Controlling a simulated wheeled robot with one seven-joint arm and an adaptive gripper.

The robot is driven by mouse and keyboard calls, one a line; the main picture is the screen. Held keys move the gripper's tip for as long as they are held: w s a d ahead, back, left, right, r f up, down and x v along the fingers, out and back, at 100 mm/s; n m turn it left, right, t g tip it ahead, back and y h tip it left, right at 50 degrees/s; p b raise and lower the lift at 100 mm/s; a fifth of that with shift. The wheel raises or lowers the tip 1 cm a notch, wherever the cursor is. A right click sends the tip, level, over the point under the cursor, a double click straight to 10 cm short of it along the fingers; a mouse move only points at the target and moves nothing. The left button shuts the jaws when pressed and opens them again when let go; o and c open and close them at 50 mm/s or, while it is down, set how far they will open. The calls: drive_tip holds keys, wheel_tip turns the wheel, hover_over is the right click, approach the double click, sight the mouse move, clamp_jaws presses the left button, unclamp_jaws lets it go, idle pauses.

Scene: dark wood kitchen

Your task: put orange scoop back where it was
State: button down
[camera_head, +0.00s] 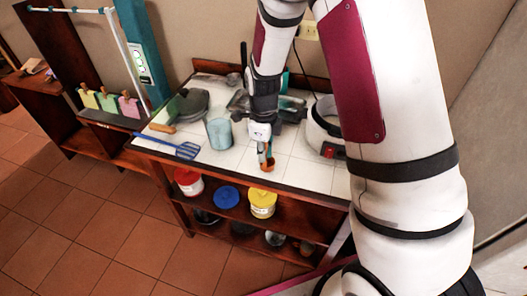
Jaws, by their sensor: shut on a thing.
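The orange scoop (268,165) is small in the head view, near the front edge of the white-tiled counter (225,170). My gripper (264,152) points down over the counter and is shut on the scoop from above. Its fingers hide part of the scoop. I cannot tell whether the scoop touches the tiles or hangs just above them.
A blue slotted spatula (185,150) lies left, near a light-blue cup (219,130). A white round appliance (322,128) stands right of my gripper. Dark cookware (290,110) is behind it. Lidded tubs, one yellow (262,203), sit on the shelf below. Tiles left of the scoop are clear.

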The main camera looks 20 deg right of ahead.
drive_tip(key=c, duration=1.7)
unclamp_jaws()
drive_tip(key=shift+f, duration=0.15)
drive_tip(key=shift+o, duration=0.2)
wheel_tip(320, 180, up, 12)
drive_tip(key=shift+r+b, duration=0.25)
drive_tip(key=shift+b, duration=0.3)
drive_tip(key=s+d+r+n+t, duration=0.1)
drive_tip(key=s+r+n+t, duration=0.1)
drive_tip(key=s+r+n, duration=0.6)
drive_tip(key=s+d+r+n+t, duration=0.1)
drive_tip(key=s+r+n+t, duration=0.2)
drive_tip(key=s+r+n, duration=0.6)
drive_tip(key=s+n, duration=0.4)
drive_tip(key=n, duration=0.4)
drive_tip(key=shift+t, duration=0.3)
